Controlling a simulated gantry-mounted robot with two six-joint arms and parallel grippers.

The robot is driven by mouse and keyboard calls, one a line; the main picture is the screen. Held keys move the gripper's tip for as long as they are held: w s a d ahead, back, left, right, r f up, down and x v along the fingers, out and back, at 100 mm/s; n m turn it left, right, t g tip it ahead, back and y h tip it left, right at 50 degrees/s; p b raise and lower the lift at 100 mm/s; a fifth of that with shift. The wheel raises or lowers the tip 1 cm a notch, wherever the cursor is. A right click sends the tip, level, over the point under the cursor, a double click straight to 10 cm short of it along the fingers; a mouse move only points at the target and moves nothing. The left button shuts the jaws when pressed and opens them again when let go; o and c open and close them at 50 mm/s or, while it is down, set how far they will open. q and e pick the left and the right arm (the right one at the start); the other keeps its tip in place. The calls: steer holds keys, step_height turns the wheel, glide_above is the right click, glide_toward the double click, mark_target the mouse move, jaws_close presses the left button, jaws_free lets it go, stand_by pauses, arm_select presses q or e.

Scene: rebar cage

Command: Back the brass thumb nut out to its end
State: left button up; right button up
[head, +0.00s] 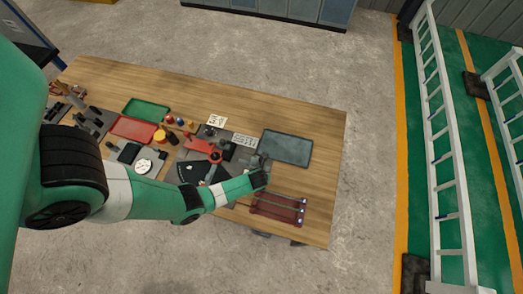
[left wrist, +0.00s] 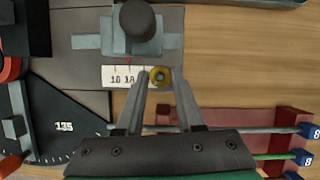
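The brass thumb nut (left wrist: 159,77) is a small round gold ring with a dark centre in the left wrist view. It sits at the right end of a white scale strip (left wrist: 122,77) with printed numbers and a red mark. My left gripper (left wrist: 161,80) has one fingertip on each side of the nut, and the nut fills the gap between them. In the head view my left gripper (head: 264,163) is over the right part of the workbench; the nut is too small to make out there. My right gripper is in neither view.
A grey block with a dark round knob (left wrist: 137,18) stands just beyond the scale. A red rack (head: 278,207) with rods and blue ends is close by. A grey tray (head: 287,147) lies behind.

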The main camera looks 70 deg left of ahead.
arm_select(q)
jaws_close()
steer(key=shift+n, duration=0.3)
steer(key=n+g+p, duration=0.1)
steer(key=n, duration=0.1)
steer(key=shift+w+n, duration=0.1)
steer(key=shift+n, duration=0.2)
steer(key=n+g, duration=0.1)
steer(key=n, duration=0.1)
steer(key=shift+w+f+n, duration=0.1)
steer(key=shift+w+n, duration=0.05)
steer(key=shift+n, duration=0.15)
steer(key=shift+n+g+b, duration=0.3)
steer(key=shift+n+g, duration=0.5)
steer(key=shift+n, duration=1)
steer(key=o, duration=0.5)
jaws_free()
